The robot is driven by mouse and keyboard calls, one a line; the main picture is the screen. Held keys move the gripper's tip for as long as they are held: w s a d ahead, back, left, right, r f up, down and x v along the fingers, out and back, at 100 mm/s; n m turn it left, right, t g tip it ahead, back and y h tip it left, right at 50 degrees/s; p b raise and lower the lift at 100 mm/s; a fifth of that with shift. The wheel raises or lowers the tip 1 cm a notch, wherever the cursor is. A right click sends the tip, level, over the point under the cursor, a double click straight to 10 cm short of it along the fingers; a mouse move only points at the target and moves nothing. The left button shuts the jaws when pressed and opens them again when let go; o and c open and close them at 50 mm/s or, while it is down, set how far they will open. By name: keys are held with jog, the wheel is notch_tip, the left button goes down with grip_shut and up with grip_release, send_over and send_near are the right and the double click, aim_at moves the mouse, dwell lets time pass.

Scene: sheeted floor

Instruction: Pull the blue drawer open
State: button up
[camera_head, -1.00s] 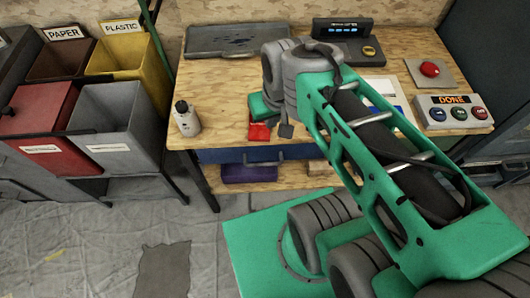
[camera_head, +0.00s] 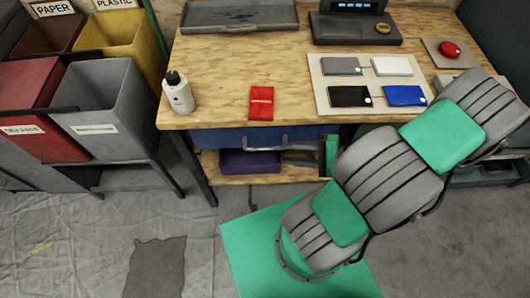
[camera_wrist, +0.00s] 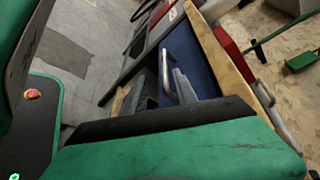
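The blue drawer (camera_head: 225,138) sits under the front edge of the wooden tabletop, and its front looks flush, so it appears shut. Its silver bar handle (camera_head: 265,147) runs across the front. My gripper (camera_head: 306,157) is low, near the handle's right end, partly hidden behind my arm. In the wrist view the blue drawer front (camera_wrist: 194,55) and the silver handle (camera_wrist: 164,75) show close up. My gripper's dark fingers (camera_wrist: 163,92) look apart, with the handle lying between or just beyond them. Contact with the handle cannot be told.
A purple bin (camera_head: 250,162) stands on the shelf below the drawer. A white bottle (camera_head: 178,95), a red packet (camera_head: 261,102) and a board with several cards (camera_head: 371,82) are on the table. Waste bins (camera_head: 110,95) stand at the left. The floor in front is clear.

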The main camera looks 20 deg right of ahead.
aim_at(267, 148)
jog(key=shift+w+m+t, duration=0.2)
jog(key=shift+m+t, duration=0.2)
jog(key=shift+t, duration=0.2)
jog(key=x, duration=0.7)
jog(key=shift+a+b, duration=0.15)
jog(key=shift+b, duration=0.15)
jog(key=shift+c, duration=0.3)
grip_shut()
